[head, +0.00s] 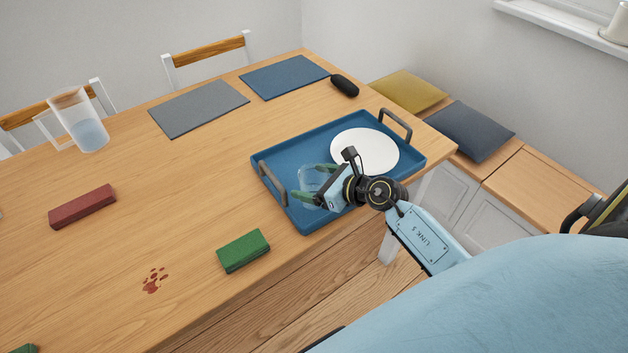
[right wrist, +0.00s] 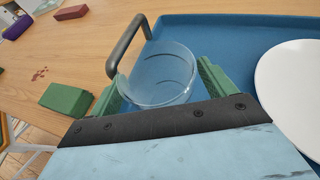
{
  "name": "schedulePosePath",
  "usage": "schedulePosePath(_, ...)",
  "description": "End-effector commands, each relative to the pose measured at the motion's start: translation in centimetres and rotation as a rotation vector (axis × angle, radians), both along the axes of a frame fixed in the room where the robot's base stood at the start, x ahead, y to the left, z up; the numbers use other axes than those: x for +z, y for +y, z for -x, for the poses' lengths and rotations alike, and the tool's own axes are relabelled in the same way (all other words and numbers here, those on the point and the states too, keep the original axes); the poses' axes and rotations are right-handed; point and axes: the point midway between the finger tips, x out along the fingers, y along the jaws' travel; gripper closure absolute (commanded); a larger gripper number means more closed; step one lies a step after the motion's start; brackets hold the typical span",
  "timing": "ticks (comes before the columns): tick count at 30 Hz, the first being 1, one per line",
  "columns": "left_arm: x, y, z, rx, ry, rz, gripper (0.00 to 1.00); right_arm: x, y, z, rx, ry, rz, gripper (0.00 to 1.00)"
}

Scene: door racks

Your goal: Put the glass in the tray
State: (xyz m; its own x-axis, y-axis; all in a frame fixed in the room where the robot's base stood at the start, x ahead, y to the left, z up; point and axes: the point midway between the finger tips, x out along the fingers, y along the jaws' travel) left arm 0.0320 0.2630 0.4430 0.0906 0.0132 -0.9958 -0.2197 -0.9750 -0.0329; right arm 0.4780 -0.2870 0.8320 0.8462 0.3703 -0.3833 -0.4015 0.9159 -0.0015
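The glass (head: 309,181) is a clear, empty tumbler over the left end of the blue tray (head: 277,141), just inside the handle. It also shows in the right wrist view (right wrist: 160,78), between the green fingers. My right gripper (head: 315,183) has one finger on each side of the glass, and both fingertips appear to touch its wall. The right gripper also shows in the right wrist view (right wrist: 162,84). Whether the glass's base rests on the tray floor is hard to tell. My left gripper is not in view.
A white plate (head: 365,151) fills the tray's right part. A green block (head: 243,251), a red block (head: 82,206) and a red stain (head: 155,280) are left of the tray. A pitcher (head: 80,120), two placemats and a dark object (head: 344,85) are farther back.

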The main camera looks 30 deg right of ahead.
Motion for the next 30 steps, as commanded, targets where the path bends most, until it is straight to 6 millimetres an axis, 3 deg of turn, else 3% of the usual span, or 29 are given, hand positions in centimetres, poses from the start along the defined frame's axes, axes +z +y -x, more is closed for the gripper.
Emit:
schedulePosePath(9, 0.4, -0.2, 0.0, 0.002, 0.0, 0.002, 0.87, 0.6, 0.0, 0.1, -0.001, 0.0, 0.0, 0.17)
schedulePosePath(19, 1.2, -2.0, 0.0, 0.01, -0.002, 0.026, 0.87, 2.8, -2.4, 5.5, 0.002, 0.003, 0.003, 0.17)
schedulePosePath(24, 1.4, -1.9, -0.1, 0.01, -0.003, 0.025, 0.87, 4.0, -3.5, 8.1, 0.001, 0.003, 0.002, 0.17)
schedulePosePath(30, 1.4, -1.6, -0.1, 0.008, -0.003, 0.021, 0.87, 4.8, -4.3, 9.8, 0.0, 0.001, 0.0, 0.17)
